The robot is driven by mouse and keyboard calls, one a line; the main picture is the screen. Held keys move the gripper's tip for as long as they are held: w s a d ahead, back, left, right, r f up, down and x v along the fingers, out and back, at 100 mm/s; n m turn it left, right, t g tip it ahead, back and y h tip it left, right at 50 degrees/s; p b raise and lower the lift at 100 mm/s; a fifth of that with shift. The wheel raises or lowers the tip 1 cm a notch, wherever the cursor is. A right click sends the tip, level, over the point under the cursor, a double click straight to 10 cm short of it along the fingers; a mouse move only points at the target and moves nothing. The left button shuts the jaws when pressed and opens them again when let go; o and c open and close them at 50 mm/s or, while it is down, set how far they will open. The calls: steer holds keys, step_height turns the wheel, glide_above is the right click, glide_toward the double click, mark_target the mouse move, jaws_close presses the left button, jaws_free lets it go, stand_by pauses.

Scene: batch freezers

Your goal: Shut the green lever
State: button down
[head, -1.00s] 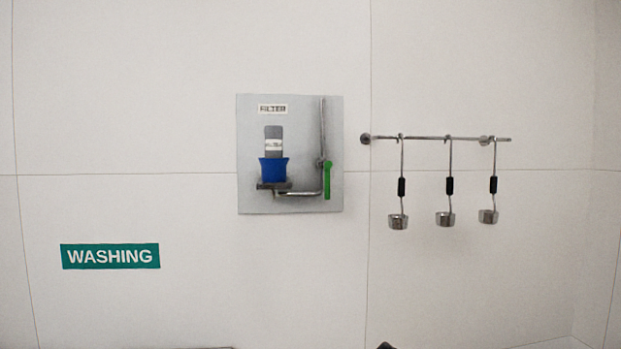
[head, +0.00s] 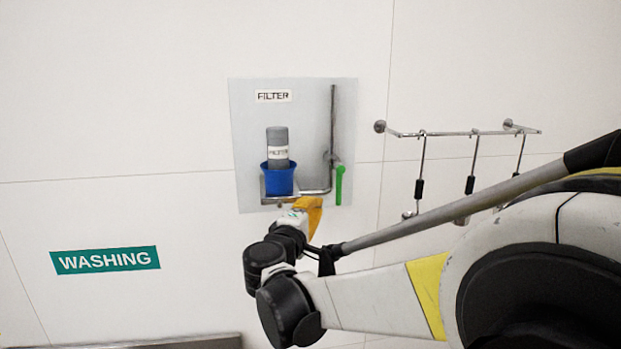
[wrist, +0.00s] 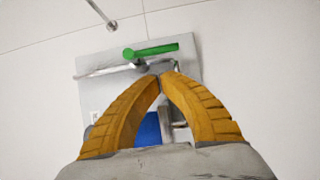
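The green lever (head: 340,185) hangs downward on the right side of a grey wall panel (head: 245,110), beside a metal pipe (head: 332,120). In the wrist view the green lever (wrist: 152,49) lies above my fingertips, apart from them. My gripper (head: 316,203) has orange fingers and is in front of the panel's lower edge, left of and below the lever in the head view. In the wrist view my gripper (wrist: 160,76) is shut, with its fingertips together and nothing seen between them.
A grey filter bottle (head: 278,137) stands in a blue cup (head: 279,181) on the panel, close above my gripper. A metal rail (head: 450,133) with hanging ladles is to the right, partly behind my arm. A green WASHING sign (head: 106,260) is at the lower left.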

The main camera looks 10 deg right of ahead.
mark_target(337, 182)
steer(key=shift+s, duration=0.15)
steer(key=p+x, duration=0.2)
steer(key=x, duration=0.8)
steer(key=shift+a+f+b, duration=0.1)
steer(key=shift+b, duration=0.2)
